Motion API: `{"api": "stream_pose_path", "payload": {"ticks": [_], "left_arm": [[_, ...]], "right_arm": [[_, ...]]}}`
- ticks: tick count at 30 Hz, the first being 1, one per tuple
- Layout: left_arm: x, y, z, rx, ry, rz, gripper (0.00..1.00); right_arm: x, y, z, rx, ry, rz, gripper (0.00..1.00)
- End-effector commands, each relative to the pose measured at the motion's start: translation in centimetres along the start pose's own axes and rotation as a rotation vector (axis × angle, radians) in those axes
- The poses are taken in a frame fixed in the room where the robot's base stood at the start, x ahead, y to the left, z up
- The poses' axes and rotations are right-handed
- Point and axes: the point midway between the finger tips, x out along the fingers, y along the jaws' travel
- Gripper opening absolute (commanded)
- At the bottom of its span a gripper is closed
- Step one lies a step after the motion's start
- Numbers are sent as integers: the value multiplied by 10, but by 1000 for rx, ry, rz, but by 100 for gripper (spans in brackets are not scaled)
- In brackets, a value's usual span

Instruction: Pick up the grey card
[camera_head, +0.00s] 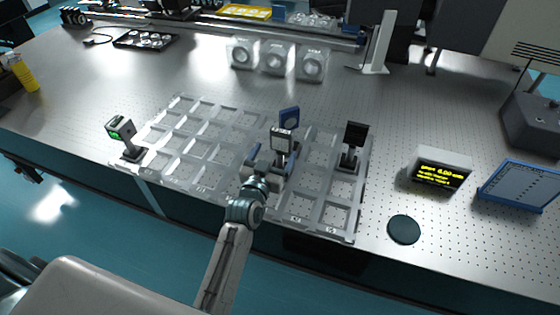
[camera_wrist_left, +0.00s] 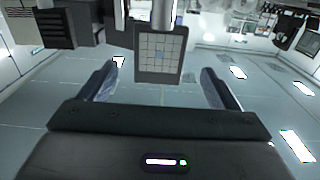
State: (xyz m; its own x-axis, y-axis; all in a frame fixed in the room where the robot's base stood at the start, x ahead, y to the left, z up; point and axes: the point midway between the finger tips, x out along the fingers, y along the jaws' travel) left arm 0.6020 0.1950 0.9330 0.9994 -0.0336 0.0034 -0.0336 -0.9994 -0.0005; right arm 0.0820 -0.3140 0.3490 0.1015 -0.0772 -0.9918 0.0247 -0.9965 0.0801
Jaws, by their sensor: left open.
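The grey card (camera_wrist_left: 160,52), a dark-edged plate with a pale grid on its face, shows in the left wrist view between the two fingers. The card seems to be the small upright plate (camera_head: 282,139) just beyond my gripper in the head view; its lower part is hidden there. My left gripper (camera_head: 271,160) is open over the grid tray, and it also shows in the left wrist view (camera_wrist_left: 160,72). There is a gap on both sides of the card, and I cannot tell how deep it sits between the fingers. My right gripper is not in view.
A blue-framed part (camera_head: 289,117) stands just behind the card. A dark post-mounted part (camera_head: 354,145) stands to the right and a green-lit one (camera_head: 122,130) to the left. A display box (camera_head: 440,170), a blue tablet (camera_head: 520,185) and a dark disc (camera_head: 404,229) are further right.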

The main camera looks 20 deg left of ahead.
Motion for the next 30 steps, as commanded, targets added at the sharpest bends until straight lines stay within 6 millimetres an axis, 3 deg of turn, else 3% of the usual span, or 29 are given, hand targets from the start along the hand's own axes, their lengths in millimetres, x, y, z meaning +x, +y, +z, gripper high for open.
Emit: {"api": "stream_pose_path", "payload": {"ticks": [18, 27, 30], "left_arm": [[67, 1, 2, -1, -2, 1, 84], [71, 1, 4, -1, -3, 0, 84], [71, 1, 4, -1, -3, 0, 66]], "right_arm": [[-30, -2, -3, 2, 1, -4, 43], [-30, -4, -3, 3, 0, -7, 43], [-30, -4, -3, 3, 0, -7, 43]]}}
